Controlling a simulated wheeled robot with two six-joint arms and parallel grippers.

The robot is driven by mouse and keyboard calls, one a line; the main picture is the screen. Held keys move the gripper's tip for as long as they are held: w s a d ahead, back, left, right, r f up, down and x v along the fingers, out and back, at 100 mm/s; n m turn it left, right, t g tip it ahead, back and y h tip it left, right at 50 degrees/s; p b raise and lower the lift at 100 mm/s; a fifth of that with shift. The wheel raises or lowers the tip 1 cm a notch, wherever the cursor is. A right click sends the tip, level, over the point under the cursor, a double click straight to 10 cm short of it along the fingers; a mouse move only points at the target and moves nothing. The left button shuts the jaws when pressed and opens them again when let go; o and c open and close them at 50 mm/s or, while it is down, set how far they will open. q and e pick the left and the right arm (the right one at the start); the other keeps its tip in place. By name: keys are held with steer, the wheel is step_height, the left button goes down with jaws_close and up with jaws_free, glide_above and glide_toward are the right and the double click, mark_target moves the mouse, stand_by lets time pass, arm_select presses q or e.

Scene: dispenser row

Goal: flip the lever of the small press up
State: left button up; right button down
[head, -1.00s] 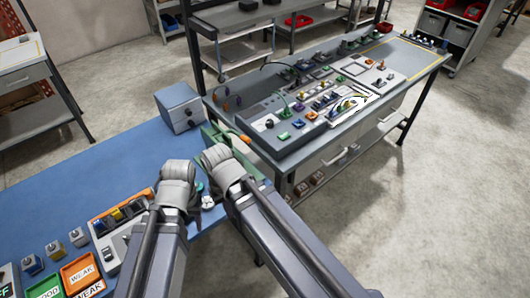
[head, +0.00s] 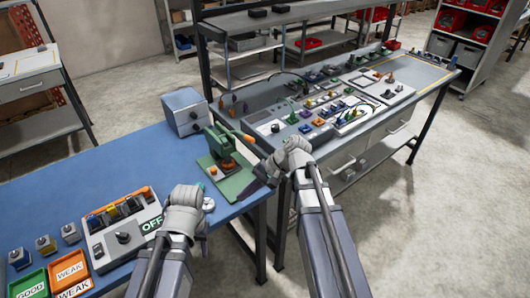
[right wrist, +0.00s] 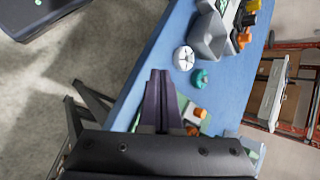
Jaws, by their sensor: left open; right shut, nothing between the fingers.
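The small press (head: 215,150) is green and stands on a green base plate at the right end of the blue table. Its lever (head: 246,137) has an orange grip and sticks out to the right, near horizontal with a slight downward tilt. My right gripper (head: 248,191) is shut and empty, beside the right edge of the base plate and below the lever grip, apart from the lever. Its dark fingers (right wrist: 160,78) show in the right wrist view, where they partly hide the press. My left gripper (head: 200,228) is low over the table front; its fingertips are mostly hidden by its wrist.
A switch panel (head: 122,235) and small trays (head: 70,272) lie to the left. A white round part (right wrist: 183,57) and a teal knob (right wrist: 202,78) lie on the table. A grey bench (head: 300,150) stands to the right.

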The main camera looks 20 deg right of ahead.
steer(key=w+d+r+m+t+y+b, duration=0.2)
steer(key=d+m+t, duration=0.1)
steer(key=d, duration=0.4)
steer(key=w+d+r+m+t+y+b, duration=0.1)
steer(key=w+d+r+m+t+b, duration=0.1)
steer(key=d, duration=0.5)
steer(key=w+d+r+m+t+y+b, duration=0.2)
steer(key=d+m+t+b, duration=0.1)
steer(key=d, duration=0.4)
steer(key=shift+w+d+r+m+t+y, duration=0.15)
steer(key=shift+w+d+m+t+y, duration=0.2)
steer(key=shift+m+t, duration=0.3)
steer(key=s+a+r+p+x, duration=0.1)
steer(key=r+x, duration=0.1)
steer(key=x, duration=1)
steer(key=shift+s+a, duration=0.15)
steer(key=shift+a, duration=0.25)
